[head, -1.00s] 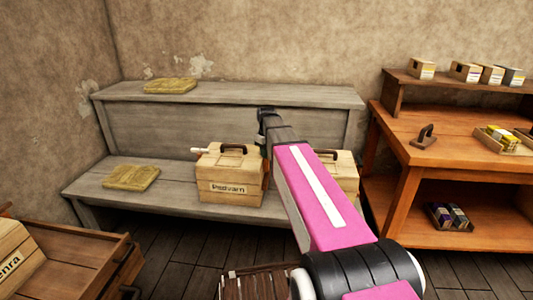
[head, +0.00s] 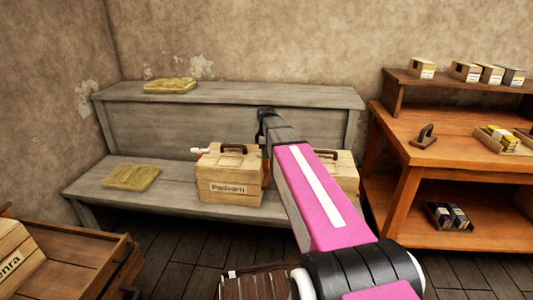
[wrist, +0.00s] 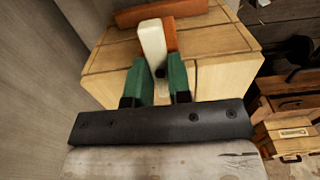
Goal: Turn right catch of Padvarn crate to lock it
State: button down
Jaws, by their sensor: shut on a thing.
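The Padvarn crate (head: 228,188) is a pale wooden box with a dark handle on its lid, standing on the lower step of a grey bench. Its white left catch (head: 201,150) sticks out sideways to the left. The crate's right side is behind my arm in the head view. In the wrist view, my gripper (wrist: 162,72) has its green fingers closed on the cream-coloured right catch (wrist: 152,42) at the crate's side (wrist: 215,75). A brown-orange piece (wrist: 171,36) shows beside the catch. How far the catch is turned is hard to tell.
Another wooden crate (head: 346,172) stands to the right, partly behind my arm. Folded yellow cloths lie on the grey bench (head: 225,92). An orange-brown workbench (head: 445,180) with small boxes is at the right. A Penra-like labelled crate (head: 14,255) sits at lower left.

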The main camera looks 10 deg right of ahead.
dwell(0.5)
jog(key=c, duration=1)
grip_release()
jog(key=shift+c, duration=0.2)
notch_tip(320, 180, up, 11)
jog(key=shift+f, duration=0.1)
